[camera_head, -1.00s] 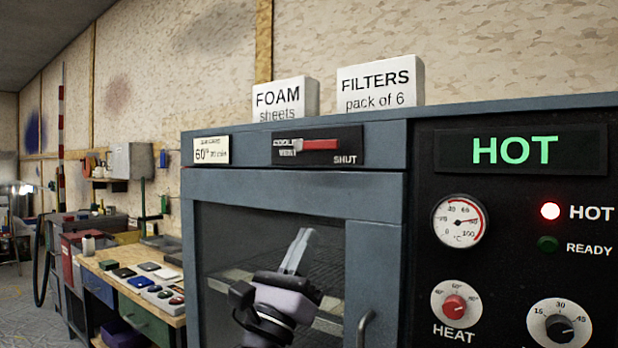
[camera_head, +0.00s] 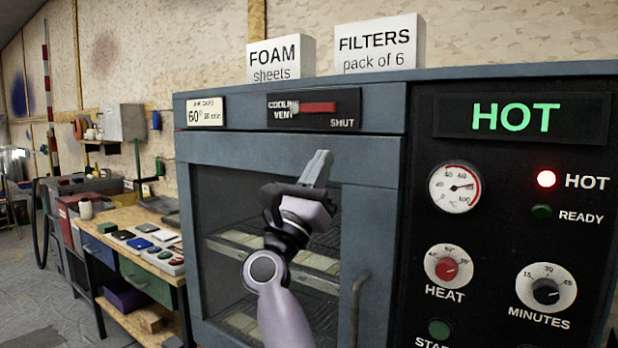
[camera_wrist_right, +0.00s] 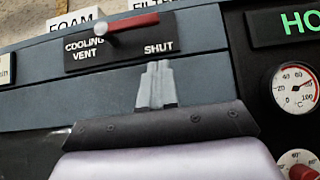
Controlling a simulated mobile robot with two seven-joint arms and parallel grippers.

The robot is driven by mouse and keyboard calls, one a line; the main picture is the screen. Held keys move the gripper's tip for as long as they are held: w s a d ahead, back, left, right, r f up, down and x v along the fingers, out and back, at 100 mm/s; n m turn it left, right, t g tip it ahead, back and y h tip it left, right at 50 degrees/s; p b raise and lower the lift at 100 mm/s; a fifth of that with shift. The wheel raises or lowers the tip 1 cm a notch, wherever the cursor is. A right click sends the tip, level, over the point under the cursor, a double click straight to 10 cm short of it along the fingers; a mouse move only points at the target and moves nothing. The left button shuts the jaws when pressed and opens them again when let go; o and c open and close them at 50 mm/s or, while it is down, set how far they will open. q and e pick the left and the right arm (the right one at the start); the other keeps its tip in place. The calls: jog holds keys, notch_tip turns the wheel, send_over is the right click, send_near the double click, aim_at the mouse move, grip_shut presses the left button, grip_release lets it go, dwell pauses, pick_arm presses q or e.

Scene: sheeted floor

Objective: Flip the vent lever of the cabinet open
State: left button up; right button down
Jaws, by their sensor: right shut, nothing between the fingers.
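The vent lever (camera_head: 317,107) is a red handle on a black plate labelled "COOLING VENT" and "SHUT", on the top band of the blue-grey cabinet (camera_head: 385,160). It points right, toward "SHUT". In the right wrist view the red lever (camera_wrist_right: 133,21) runs from a pivot at left up to the right, above "SHUT". My right gripper (camera_head: 318,168) is shut and empty, in front of the cabinet door and below the lever, apart from it. Its fingertips (camera_wrist_right: 156,80) show below the plate in the wrist view. My left gripper is not in view.
Boxes marked "FOAM sheets" (camera_head: 280,60) and "FILTERS" (camera_head: 378,45) stand on top of the cabinet. The right panel has a lit "HOT" display (camera_head: 517,117), a gauge and knobs. The door has a handle (camera_head: 357,305). A workbench (camera_head: 130,215) stands at left.

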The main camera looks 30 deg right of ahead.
aim_at(318, 108)
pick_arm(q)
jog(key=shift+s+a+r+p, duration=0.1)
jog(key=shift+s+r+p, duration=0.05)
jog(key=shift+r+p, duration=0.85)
pick_arm(e)
notch_tip(318, 108, up, 6)
jog(key=d, duration=0.1)
jog(key=shift+w+d, duration=0.3)
jog(key=shift+w, duration=0.1)
jog(key=shift+f, duration=0.1)
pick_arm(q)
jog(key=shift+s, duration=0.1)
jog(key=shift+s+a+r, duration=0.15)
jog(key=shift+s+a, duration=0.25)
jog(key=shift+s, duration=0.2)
pick_arm(e)
jog(key=shift+s+r+n+t+y, duration=0.1)
jog(key=shift+r+n+t+y, duration=0.1)
jog(key=shift+n+t, duration=0.25)
jog(key=shift+r+n+t+y, duration=0.1)
jog(key=shift+n+t+y, duration=0.1)
jog(key=shift+n+t, duration=0.2)
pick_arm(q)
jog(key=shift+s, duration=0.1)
